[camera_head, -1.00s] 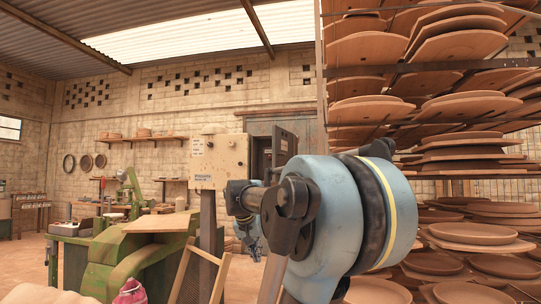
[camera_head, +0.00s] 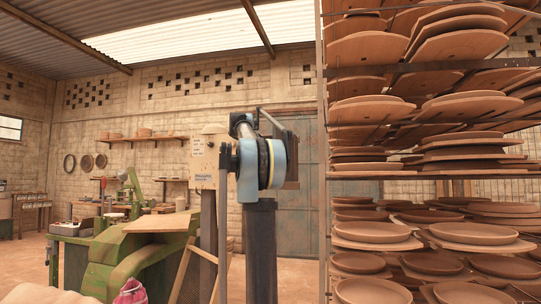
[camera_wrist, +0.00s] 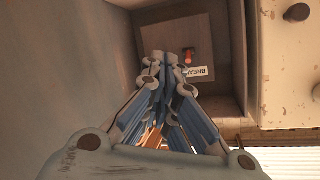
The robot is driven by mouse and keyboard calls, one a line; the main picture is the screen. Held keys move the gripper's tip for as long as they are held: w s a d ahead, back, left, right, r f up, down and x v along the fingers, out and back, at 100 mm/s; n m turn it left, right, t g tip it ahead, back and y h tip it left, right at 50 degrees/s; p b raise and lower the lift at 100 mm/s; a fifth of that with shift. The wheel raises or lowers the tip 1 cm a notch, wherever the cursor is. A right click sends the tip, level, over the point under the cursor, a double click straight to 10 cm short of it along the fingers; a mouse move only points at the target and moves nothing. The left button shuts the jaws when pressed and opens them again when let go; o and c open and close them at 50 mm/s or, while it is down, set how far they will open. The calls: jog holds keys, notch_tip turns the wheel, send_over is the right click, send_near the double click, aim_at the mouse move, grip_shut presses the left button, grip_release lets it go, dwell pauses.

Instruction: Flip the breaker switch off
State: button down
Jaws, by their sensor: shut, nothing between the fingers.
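The breaker switch (camera_wrist: 188,57), a small dark lever with an orange-red tip, sits inside a recessed grey box (camera_wrist: 240,60) in the wrist view. A white label (camera_wrist: 197,73) reading BREA..., partly covered, is beside it. My gripper (camera_wrist: 172,56) is shut and empty. Its fingertips appear just left of the switch; I cannot tell whether they touch it. My arm hides the switch and my gripper there.
A tall rack (camera_head: 323,220) of clay plates stands close on the right. A green machine (camera_head: 140,262) with a board on top stands at the left. A wooden frame (camera_head: 183,272) leans near the panel post. A grey metal door (camera_head: 300,225) is behind.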

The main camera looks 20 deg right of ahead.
jog(key=w+d+r+m+t, duration=0.1)
jog(key=w+r, duration=0.3)
jog(key=w, duration=0.1)
jog(key=shift+w+d+r, duration=0.15)
jog(key=shift+d+r, duration=0.05)
jog(key=shift+r, duration=0.2)
jog(key=x, duration=1)
jog(key=shift+r, duration=0.2)
jog(key=shift+a+h, duration=0.1)
jog(key=shift+h, duration=0.2)
